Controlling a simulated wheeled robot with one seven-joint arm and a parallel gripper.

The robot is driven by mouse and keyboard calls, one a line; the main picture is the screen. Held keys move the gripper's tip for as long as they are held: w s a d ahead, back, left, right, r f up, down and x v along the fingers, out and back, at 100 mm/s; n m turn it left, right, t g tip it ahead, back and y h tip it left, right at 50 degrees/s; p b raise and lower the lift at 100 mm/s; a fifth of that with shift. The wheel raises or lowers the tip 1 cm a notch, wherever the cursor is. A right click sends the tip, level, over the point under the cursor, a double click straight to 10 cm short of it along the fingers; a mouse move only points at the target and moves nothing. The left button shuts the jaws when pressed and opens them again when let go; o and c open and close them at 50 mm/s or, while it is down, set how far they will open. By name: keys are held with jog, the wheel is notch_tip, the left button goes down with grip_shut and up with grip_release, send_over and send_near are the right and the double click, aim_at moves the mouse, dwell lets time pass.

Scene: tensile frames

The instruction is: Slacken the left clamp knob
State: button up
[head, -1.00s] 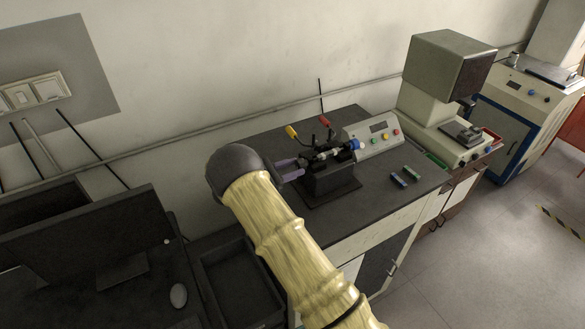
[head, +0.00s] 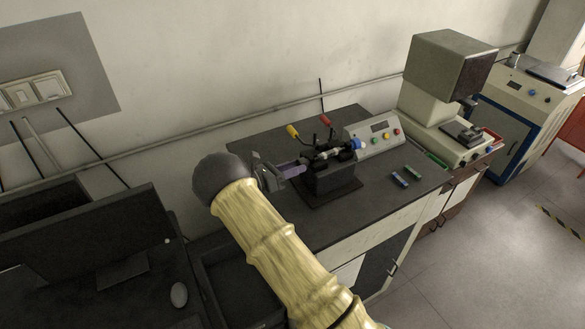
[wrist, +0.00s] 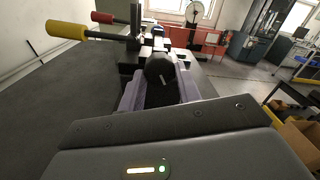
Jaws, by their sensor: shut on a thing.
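The left clamp knob (wrist: 161,68) is a round black knob with a short white mark on its face, seen end-on in the wrist view. My gripper (wrist: 161,82) has its pale purple fingers on either side of the knob and is shut on it. In the head view my gripper (head: 298,167) reaches the left end of the black clamp fixture (head: 332,182). The knob itself is hidden there by the fingers. The fixture stands upright on the dark bench.
A yellow-handled lever (head: 292,131) and a red-handled lever (head: 326,119) rise above the fixture. A control box (head: 372,133) with coloured buttons stands behind right. A dark monitor is at lower left.

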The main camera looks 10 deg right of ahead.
jog(key=n, duration=0.4)
jog(key=n+p, duration=0.1)
jog(key=n, duration=0.2)
jog(key=n+p, duration=0.1)
jog(key=n, duration=0.3)
jog(key=shift+d+r+n+t, duration=0.25)
jog(key=shift+n+t, duration=0.05)
jog(key=shift+a, duration=0.1)
jog(key=o, duration=1)
jog(key=shift+d+f, duration=0.1)
jog(key=shift+d, duration=0.15)
jog(key=shift+a, duration=0.1)
jog(key=shift+a+f, duration=0.1)
jog(key=shift+a, duration=0.1)
